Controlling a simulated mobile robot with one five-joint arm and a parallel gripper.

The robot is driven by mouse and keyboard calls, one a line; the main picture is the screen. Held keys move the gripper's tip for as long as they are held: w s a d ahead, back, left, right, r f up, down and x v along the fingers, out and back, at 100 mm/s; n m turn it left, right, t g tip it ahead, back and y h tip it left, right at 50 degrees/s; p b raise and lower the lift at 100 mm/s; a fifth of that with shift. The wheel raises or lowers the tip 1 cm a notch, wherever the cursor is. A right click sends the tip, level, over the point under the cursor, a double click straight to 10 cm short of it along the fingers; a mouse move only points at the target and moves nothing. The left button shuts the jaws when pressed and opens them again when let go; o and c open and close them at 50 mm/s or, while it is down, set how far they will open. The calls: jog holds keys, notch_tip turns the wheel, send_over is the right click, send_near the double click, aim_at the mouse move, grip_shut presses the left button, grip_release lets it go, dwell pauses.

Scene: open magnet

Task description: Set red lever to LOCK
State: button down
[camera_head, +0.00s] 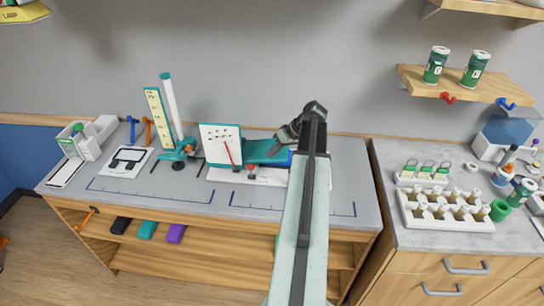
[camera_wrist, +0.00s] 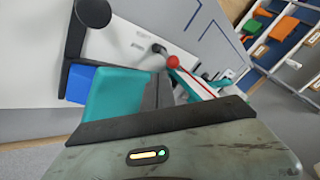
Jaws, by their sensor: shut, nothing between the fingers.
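The red lever (camera_head: 251,167) has a round red knob and stands at the front of the teal magnet device, on its white base (camera_head: 270,180). In the wrist view the red knob (camera_wrist: 173,61) is ahead of my gripper and apart from it. The teal block (camera_wrist: 118,95) and a blue block (camera_wrist: 90,85) are to its left. My gripper (camera_head: 278,149) is shut and empty, over the right part of the teal block (camera_head: 260,152). My arm hides the device's right end. No LOCK marking is legible.
A white board with a red needle (camera_head: 220,145) stands left of the lever. A tall stand (camera_head: 172,110) is further left. A black round knob (camera_wrist: 95,12) is near the gripper. The bench front (camera_head: 170,197) is clear. Another counter (camera_head: 440,238) holds vials at right.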

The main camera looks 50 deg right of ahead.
aim_at(251, 170)
jog(key=b+x, duration=0.5)
jog(key=x, duration=0.2)
jog(key=shift+w+f, duration=0.1)
jog(key=shift+f, duration=0.2)
jog(key=shift+r, duration=0.1)
jog(key=shift+a, duration=0.1)
